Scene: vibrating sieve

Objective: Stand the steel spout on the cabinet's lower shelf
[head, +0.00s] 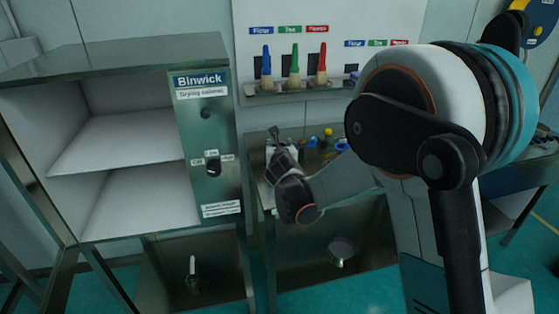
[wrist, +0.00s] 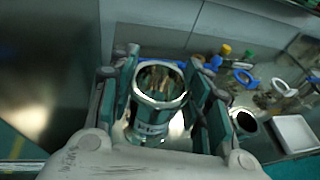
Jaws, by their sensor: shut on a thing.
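The steel spout (wrist: 157,84) is a shiny open-topped tube in the middle of the wrist view. My gripper (wrist: 165,80) has a finger on each side of it and is shut on it. In the head view my gripper (head: 276,140) is over the left end of the bench, right of the cabinet, and the spout is hard to make out there. The drying cabinet (head: 205,130) stands open at the left. Its lower shelf (head: 140,208) is bare, and its upper shelf (head: 125,140) is bare too.
The cabinet's labelled control panel stands between its open compartment and my gripper. Blue clamp rings (wrist: 243,77), a dark round-mouthed part (wrist: 245,122) and a white tray (wrist: 294,133) are on the bench.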

